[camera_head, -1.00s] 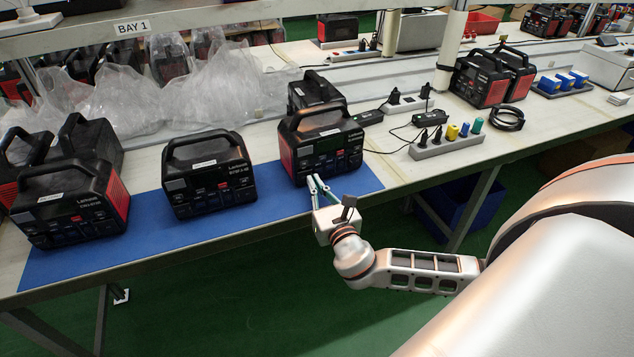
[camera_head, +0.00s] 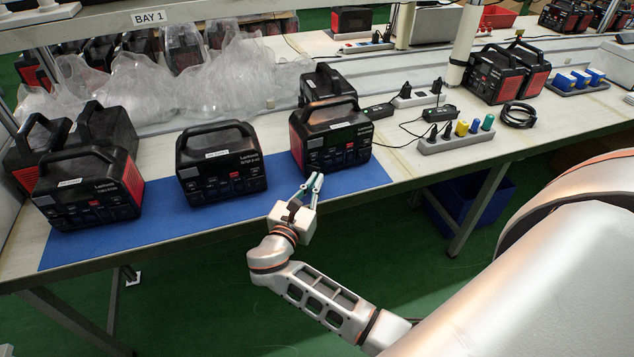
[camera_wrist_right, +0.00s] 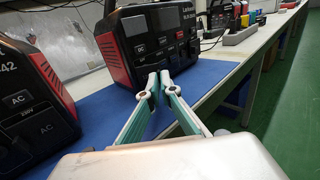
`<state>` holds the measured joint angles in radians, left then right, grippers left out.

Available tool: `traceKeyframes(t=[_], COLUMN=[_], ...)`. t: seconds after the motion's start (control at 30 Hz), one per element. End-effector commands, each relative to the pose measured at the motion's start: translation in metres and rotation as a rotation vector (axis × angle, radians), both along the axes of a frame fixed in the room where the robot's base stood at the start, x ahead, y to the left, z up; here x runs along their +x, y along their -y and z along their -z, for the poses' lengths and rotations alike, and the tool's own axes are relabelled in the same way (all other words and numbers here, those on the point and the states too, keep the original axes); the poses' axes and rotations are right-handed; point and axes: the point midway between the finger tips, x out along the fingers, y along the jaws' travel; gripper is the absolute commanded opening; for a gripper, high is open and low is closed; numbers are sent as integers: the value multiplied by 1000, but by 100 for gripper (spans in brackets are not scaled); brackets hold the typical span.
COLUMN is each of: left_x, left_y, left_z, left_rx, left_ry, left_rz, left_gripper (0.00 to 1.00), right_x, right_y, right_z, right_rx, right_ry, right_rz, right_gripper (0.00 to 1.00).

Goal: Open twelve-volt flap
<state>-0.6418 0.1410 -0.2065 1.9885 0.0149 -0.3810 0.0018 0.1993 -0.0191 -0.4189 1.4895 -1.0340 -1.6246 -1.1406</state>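Black-and-red power stations stand on a blue mat. The right one of the front row (camera_head: 335,143) shows a dark front panel with DC and other labels; it also shows in the right wrist view (camera_wrist_right: 150,45). Several small covers or sockets sit on that panel, and I cannot tell which is the twelve-volt flap. My right gripper (camera_head: 316,178) is in front of and below this panel, apart from it. In the right wrist view, its two fingers (camera_wrist_right: 159,80) converge until their tips nearly meet, with nothing between them. My left gripper is not in view.
The middle station (camera_head: 220,162) and the left station (camera_head: 88,190) stand on the blue mat (camera_head: 160,225). A socket strip with plugs (camera_head: 455,140) and a cable coil (camera_head: 518,115) lie to the right. The mat's front strip is clear.

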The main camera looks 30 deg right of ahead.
Motion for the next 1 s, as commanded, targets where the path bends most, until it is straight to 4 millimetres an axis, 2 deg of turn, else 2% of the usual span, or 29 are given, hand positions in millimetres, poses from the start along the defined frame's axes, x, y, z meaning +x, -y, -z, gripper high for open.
traceKeyframes(t=[0.23,0.67,0.77,1.0], left_x=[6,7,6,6], left_y=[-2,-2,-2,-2], left_z=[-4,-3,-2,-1], left_rx=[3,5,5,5], left_ry=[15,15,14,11], left_rz=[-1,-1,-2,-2], left_gripper=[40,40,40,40], right_x=[1,1,1,1], right_y=[-3,-3,-3,-3], right_z=[1,0,0,0], right_rx=[1,0,0,0], right_ry=[-1,1,1,1], right_rz=[60,70,70,69], right_gripper=[0,0,20,20])
